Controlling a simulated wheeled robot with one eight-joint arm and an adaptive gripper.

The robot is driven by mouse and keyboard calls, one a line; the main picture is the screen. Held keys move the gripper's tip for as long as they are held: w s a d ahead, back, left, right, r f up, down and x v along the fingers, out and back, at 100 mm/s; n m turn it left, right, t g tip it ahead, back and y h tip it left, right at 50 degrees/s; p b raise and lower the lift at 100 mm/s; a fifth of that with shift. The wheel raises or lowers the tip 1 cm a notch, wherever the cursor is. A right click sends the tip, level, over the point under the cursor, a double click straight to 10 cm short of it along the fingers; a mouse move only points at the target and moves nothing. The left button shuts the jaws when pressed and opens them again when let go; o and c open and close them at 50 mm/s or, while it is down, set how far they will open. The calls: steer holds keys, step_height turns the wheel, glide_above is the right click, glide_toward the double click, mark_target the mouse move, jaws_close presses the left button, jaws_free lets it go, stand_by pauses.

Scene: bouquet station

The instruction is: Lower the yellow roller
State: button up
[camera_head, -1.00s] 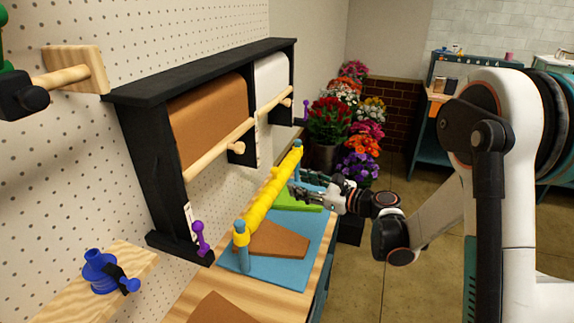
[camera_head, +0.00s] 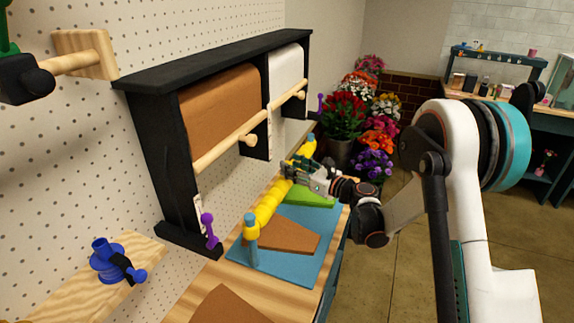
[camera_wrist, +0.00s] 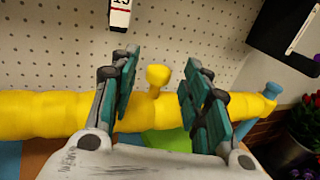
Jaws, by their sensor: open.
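The long yellow roller (camera_head: 265,208) spans between a near blue post (camera_head: 250,236) and a far blue post (camera_head: 309,145), above a blue board (camera_head: 290,258). A small yellow knob (camera_wrist: 157,76) stands up from the roller in the wrist view. My gripper (camera_head: 295,169) is at the far half of the roller. In the wrist view my gripper (camera_wrist: 162,72) is open, with one finger on each side of the knob and the roller (camera_wrist: 50,115) running behind them. I cannot tell whether a finger touches it. The knob is hidden by my gripper in the head view.
A black rack (camera_head: 170,180) with brown and white paper rolls stands on the left by the pegboard. A purple knob (camera_head: 209,228) is near its foot. Flower bunches (camera_head: 342,118) stand behind my gripper. Brown and green sheets lie under the roller.

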steer(key=shift+x, duration=1.55)
jaws_close()
step_height(320, 180, down, 10)
steer(key=b, duration=0.6)
steer(key=shift+b, duration=0.4)
steer(key=shift+r, duration=0.1)
jaws_free()
